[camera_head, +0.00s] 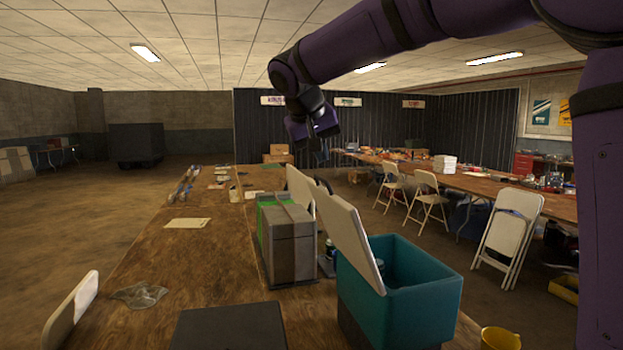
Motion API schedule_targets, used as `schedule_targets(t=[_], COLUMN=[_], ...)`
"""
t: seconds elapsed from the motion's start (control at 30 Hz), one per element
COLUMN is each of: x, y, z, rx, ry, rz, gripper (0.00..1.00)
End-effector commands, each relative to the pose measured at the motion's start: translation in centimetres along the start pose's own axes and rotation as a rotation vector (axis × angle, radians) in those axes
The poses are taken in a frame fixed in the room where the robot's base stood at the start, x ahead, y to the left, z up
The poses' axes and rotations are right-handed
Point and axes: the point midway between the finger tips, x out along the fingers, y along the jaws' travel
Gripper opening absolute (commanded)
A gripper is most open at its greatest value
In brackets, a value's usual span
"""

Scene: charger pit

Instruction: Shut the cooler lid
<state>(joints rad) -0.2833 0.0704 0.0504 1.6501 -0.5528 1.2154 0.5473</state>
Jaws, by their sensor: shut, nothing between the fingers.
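The cooler (420,295) is a teal open-topped box at the right edge of the wooden table. Its pale lid (350,237) stands raised on the box's left side and leans up to the left, so the top is open. A dark rounded shape shows inside, too shaded to name. My gripper (321,153) hangs from my purple arm in the upper middle of the view, above and beyond the cooler in the picture, apart from the lid. Its fingers are small and dark here; they are shut with nothing held.
A grey and green box (288,240) stands close left of the lid. A dark flat panel (230,327) lies in front, with a clear crumpled bag (139,295) to its left. A yellow bucket (500,338) is at lower right. Folding chairs (508,225) stand beyond the cooler.

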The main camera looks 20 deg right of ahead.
Motion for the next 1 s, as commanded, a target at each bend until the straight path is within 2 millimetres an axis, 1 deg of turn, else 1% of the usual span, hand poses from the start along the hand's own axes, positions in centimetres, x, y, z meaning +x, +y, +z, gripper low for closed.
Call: schedule_targets(t=[0.03, 0.1, 0.2, 0.3, 0.4, 0.57, 0.67, 1.0], x=[0.5, 0.9, 1.4, 1.9, 2.1, 2.8, 4.0, 10.1], y=[-1.6, -3.3, -5.4, -7.0, -7.8, -8.0, -7.9, -7.0], z=[-1.7, -3.6, -5.9, -7.3, -8.1, -8.4, -8.5, -8.8], rx=[-0.001, 0.01, 0.023, 0.035, 0.044, 0.049, 0.049, 0.047], ry=[0.007, 0.019, 0.037, 0.051, 0.06, 0.064, 0.063, 0.061], rz=[0.02, 0.048, 0.082, 0.107, 0.12, 0.127, 0.127, 0.127], gripper=[0.0, 0.0, 0.0, 0.0, 0.0, 0.0, 0.0, 0.0])
